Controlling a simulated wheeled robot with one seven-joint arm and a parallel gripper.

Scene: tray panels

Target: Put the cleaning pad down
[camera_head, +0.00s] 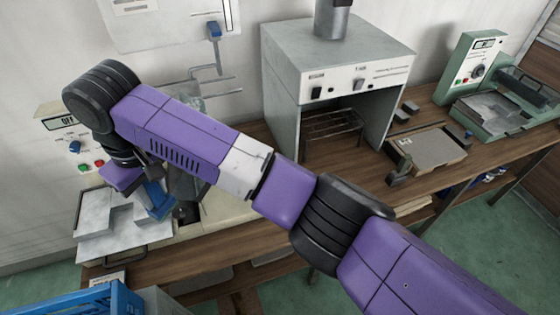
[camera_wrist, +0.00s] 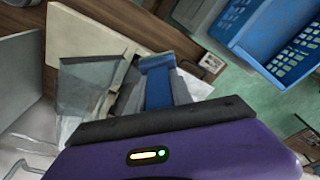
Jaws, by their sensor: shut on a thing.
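The cleaning pad appears to be the blue piece (camera_head: 157,199) at the left of the head view, in my gripper (camera_head: 148,186). In the wrist view the blue pad (camera_wrist: 157,86) sits between the grey fingers of my gripper (camera_wrist: 158,66), which is shut on it. Pale grey tray panels (camera_head: 97,216) lie on the left end of the bench, below and left of the pad. I cannot tell whether the pad touches them. My arm hides part of the bench behind it.
A grey-green cabinet (camera_head: 340,50) with an open front stands mid-bench. A blue crate (camera_head: 90,299) is at the lower left; it also shows in the wrist view (camera_wrist: 278,40). A shallow tray (camera_head: 430,150) and a green machine (camera_head: 480,65) are at right.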

